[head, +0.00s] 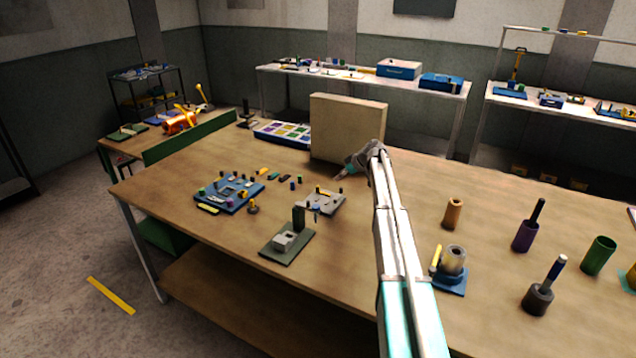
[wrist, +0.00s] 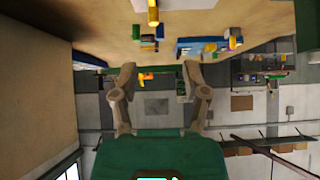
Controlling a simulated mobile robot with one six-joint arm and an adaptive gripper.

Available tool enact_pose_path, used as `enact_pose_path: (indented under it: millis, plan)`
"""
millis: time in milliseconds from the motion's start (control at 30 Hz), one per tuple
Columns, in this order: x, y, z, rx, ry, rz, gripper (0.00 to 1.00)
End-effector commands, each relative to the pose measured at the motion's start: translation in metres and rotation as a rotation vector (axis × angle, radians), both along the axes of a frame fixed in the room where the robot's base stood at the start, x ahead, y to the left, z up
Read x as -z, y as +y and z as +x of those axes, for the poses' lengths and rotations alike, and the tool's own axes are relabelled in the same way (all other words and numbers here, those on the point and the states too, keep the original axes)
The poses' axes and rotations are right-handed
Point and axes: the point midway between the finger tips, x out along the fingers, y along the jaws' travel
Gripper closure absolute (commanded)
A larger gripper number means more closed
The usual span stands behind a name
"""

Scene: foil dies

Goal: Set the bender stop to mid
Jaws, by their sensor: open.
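My gripper (head: 340,177) is at the end of my raised arm, in front of the beige upright panel. In the wrist view my gripper (wrist: 159,70) has its two fingers wide apart with nothing between them. A grey plate with several small pegs (head: 322,202) lies on the table just below and in front of my gripper, apart from it. A dark green base with a grey block and a dark post (head: 287,243) stands nearer the front edge. I cannot tell which of these is the bender, and no stop setting is readable.
A blue board with small coloured parts (head: 229,192) lies left of the grey plate. The beige panel (head: 346,128) stands behind my gripper. Several cups stand at the right, including a purple one (head: 525,237) and a green one (head: 598,255). The table's middle front (head: 345,275) is clear.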

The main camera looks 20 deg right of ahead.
Motion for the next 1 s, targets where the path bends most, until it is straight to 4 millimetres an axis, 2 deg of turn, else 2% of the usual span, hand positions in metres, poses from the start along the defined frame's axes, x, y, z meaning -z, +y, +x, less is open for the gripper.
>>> enact_pose_path:
  millis: [633,1000]
  plan:
    - [0.001,-0.006,0.003,0.001,-0.009,0.000,0.41]
    - [0.020,0.004,0.015,0.001,-0.008,0.000,0.41]
